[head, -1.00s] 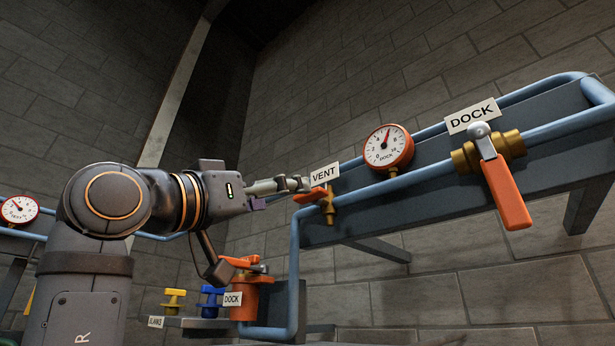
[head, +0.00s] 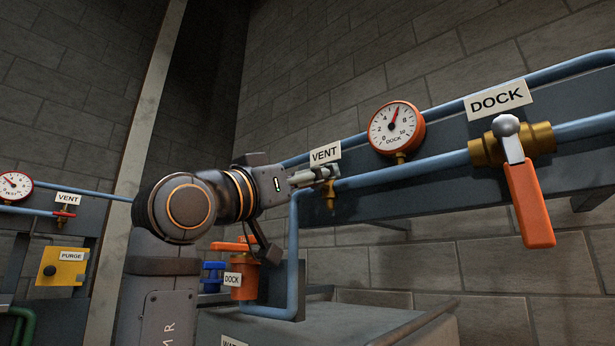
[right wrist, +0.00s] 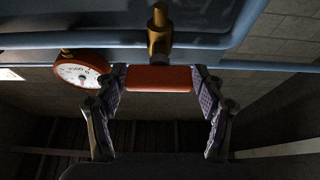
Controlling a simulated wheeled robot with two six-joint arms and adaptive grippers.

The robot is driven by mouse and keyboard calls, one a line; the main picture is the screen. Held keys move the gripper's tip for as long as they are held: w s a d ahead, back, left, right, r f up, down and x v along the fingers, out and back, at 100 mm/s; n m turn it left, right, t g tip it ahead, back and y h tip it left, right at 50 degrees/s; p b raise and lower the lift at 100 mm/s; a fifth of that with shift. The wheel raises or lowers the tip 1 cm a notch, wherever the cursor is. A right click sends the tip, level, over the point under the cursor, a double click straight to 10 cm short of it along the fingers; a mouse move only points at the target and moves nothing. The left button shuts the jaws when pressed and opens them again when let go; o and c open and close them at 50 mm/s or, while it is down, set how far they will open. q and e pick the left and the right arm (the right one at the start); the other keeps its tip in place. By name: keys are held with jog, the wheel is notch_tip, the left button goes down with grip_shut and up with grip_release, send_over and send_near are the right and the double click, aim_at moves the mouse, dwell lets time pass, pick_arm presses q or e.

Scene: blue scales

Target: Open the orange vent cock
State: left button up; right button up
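The vent cock (head: 331,200) is a small brass valve on the blue pipe, below the VENT label (head: 325,154). In the head view my gripper hides its orange handle. My right gripper (head: 328,173), on the arm marked R, is at the handle. In the right wrist view the orange handle (right wrist: 158,78) lies crosswise between the fingertips of the right gripper (right wrist: 160,82), in front of the brass body (right wrist: 159,35). The fingers are spread wide, one at each end of the handle; I cannot tell whether they touch it. My left gripper is not in view.
The DOCK gauge (head: 397,128) sits just right of the vent cock. Farther right is a brass DOCK valve (head: 512,145) with a hanging orange lever (head: 529,204). An orange DOCK fitting (head: 245,279) and a blue knob (head: 213,272) are below my arm.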

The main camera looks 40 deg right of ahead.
jog(key=c, duration=0.7)
jog(key=shift+n, duration=0.5)
jog(key=n+t, duration=0.1)
jog(key=n, duration=0.1)
jog(key=shift+n+t+y+b, duration=0.3)
jog(key=shift+n+t+b, duration=0.05)
jog(key=shift+n+t, duration=0.05)
jog(key=n+t, duration=0.1)
jog(key=n, duration=0.1)
jog(key=n+t+y, duration=0.1)
jog(key=n, duration=0.2)
jog(key=shift+t, duration=0.3)
jog(key=n+t+y, duration=0.1)
jog(key=n, duration=0.3)
jog(key=n+t+y, duration=0.1)
jog(key=n, duration=0.3)
jog(key=shift+w+f+y+b, duration=0.1)
jog(key=shift+w+y+b, duration=0.05)
jog(key=shift+y+b, duration=0.2)
jog(key=n+y, duration=0.2)
jog(key=n, duration=0.3)
jog(key=shift+f+n, duration=0.1)
jog(key=shift+n, duration=0.2)
